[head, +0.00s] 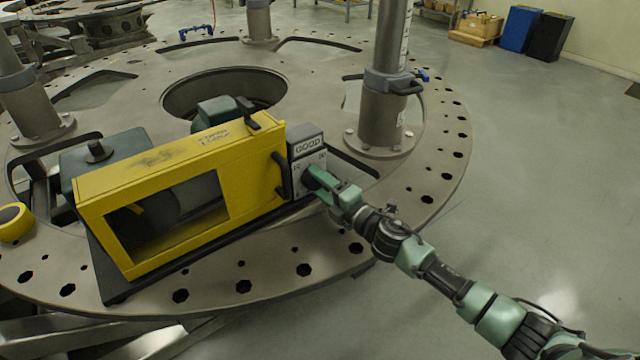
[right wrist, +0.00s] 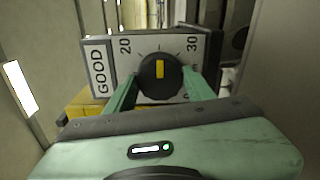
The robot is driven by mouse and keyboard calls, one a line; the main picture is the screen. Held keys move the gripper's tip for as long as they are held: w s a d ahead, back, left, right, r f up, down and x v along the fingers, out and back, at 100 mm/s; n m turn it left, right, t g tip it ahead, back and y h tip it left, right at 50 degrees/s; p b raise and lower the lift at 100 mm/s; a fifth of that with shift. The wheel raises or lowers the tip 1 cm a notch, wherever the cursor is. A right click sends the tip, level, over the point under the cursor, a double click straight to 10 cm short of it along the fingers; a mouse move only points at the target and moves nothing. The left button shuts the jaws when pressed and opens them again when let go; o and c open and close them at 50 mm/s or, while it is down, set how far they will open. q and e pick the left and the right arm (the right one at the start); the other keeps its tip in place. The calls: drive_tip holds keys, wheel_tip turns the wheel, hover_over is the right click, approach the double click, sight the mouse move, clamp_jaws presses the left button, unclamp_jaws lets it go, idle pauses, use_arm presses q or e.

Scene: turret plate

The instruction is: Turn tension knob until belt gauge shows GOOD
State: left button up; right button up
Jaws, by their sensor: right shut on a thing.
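The tension knob (right wrist: 160,77) is a round black dial with a yellow pointer mark in the right wrist view. It sits on a white scale plate (right wrist: 206,48) where 20 and 30 can be read. The gauge label (right wrist: 99,71) beside the scale reads GOOD, and the label shows in the head view too (head: 308,145). My right gripper (right wrist: 160,88) is shut on the knob, one green finger on each side. In the head view my right gripper (head: 318,184) reaches the panel from the right and hides the knob. My left gripper is not in view.
The yellow belt guard (head: 180,170) stands left of the panel on the round turret plate (head: 340,245). A grey post (head: 382,120) rises behind the panel.

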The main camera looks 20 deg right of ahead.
idle(0.3)
drive_tip(key=o, duration=1.4)
drive_tip(key=shift+c, duration=0.2)
drive_tip(key=b+v, duration=0.1)
drive_tip(key=v, duration=0.6)
drive_tip(key=shift+f, duration=0.1)
drive_tip(key=shift+s+d, duration=0.2)
drive_tip(key=shift+s, duration=0.2)
